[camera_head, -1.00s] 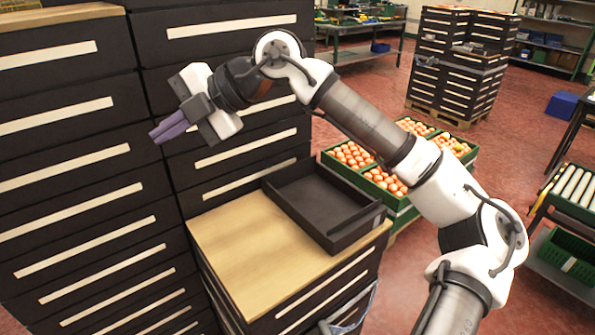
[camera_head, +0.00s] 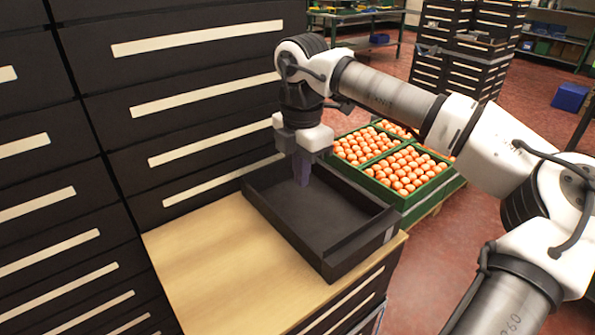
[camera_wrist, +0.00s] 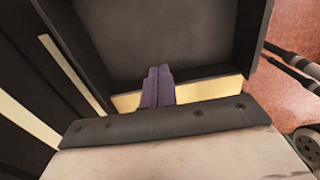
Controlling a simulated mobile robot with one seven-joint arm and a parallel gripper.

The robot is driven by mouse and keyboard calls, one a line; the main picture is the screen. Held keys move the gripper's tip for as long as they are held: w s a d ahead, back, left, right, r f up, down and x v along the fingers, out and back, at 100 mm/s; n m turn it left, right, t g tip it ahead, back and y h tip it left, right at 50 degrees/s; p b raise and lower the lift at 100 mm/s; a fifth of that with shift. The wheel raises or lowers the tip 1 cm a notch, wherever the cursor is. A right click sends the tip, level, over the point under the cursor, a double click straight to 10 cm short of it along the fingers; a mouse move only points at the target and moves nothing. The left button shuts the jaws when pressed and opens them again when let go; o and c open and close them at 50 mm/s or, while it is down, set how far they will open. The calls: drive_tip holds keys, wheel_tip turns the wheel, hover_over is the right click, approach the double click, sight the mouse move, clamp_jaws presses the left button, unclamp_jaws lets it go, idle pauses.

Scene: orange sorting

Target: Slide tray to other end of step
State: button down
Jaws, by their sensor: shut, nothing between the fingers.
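The tray (camera_head: 330,225) is a black, shallow, open box that looks empty. It sits on the right end of the step (camera_head: 215,265), a low cabinet with a light wooden top. The left part of the step top is bare. My gripper (camera_head: 302,170) points down at the tray's far left part, its purple fingers shut with nothing between them. In the wrist view the fingers (camera_wrist: 157,88) show against the tray's dark floor (camera_wrist: 160,35) and near a tray wall. I cannot tell whether they touch the tray.
A tall black drawer cabinet (camera_head: 185,105) stands along the step's left and back side. Green crates of oranges (camera_head: 405,170) stand behind the tray at the right. Red floor (camera_head: 430,275) is open to the right of the step.

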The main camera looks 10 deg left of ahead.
sight(290, 221)
wheel_tip(290, 221, down, 7)
drive_tip(key=shift+f+p, duration=0.15)
drive_tip(key=shift+p, duration=0.6)
drive_tip(key=shift+s+a+r+p, duration=0.2)
drive_tip(key=shift+s+a+p, duration=0.4)
drive_tip(key=shift+s+a, duration=0.4)
drive_tip(key=shift+s+a+f, duration=0.15)
drive_tip(key=shift+s+a, duration=0.2)
drive_tip(key=shift+a, duration=0.1)
drive_tip(key=shift+a+f, duration=0.1)
